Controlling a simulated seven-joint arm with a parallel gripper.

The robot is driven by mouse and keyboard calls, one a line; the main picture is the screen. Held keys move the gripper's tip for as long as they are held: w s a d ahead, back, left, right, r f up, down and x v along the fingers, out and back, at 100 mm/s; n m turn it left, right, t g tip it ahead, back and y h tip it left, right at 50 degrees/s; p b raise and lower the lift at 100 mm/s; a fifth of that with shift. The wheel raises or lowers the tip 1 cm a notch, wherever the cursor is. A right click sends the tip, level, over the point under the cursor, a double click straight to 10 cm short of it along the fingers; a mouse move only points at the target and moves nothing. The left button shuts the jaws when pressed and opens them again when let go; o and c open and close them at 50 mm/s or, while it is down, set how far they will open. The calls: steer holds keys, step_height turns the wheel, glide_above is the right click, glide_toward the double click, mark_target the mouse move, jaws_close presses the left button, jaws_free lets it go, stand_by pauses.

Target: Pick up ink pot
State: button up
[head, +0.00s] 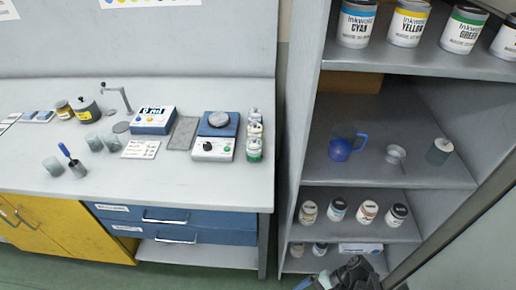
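No single thing is plainly marked as the ink pot. Small white-labelled jars with dark lids (337,210) stand in a row on a lower cabinet shelf. A grey lidded pot (439,152) stands on the shelf above them. My gripper (338,277) shows dark at the bottom edge, in front of the cabinet's lowest shelf and apart from these pots. Its fingers are partly cut off, and their opening is unclear.
Large cans marked CYAN, YELLOW and GREEN (404,22) stand on the top shelf. A cabinet side wall (308,120) separates shelves from bench.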

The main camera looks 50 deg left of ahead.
steer(key=s+a+r+n+g+h, duration=0.1)
steer(key=s+a+r+n+g, duration=0.15)
steer(key=s+a+r, duration=0.5)
steer(key=s+a+r+n+g, duration=0.2)
steer(key=s+a+r+n, duration=0.15)
steer(key=a+r, duration=0.65)
steer(key=s+a+r+n+g+h, duration=0.1)
steer(key=s+a+r+n+g, duration=0.15)
steer(key=s+a+r, duration=0.5)
step_height(320, 180, up, 17)
steer(key=n+t+h, duration=0.2)
steer(key=t, duration=1.4)
glide_above(254, 123)
steer(key=shift+s+a+m, duration=0.1)
steer(key=shift+m, duration=0.15)
step_height(254, 123, down, 8)
steer(key=shift+f, duration=0.15)
steer(key=shift+w+d+f, duration=0.1)
steer(key=shift+f, duration=1.25)
steer(key=shift+w+d+f, duration=0.1)
steer(key=shift+f, duration=1.25)
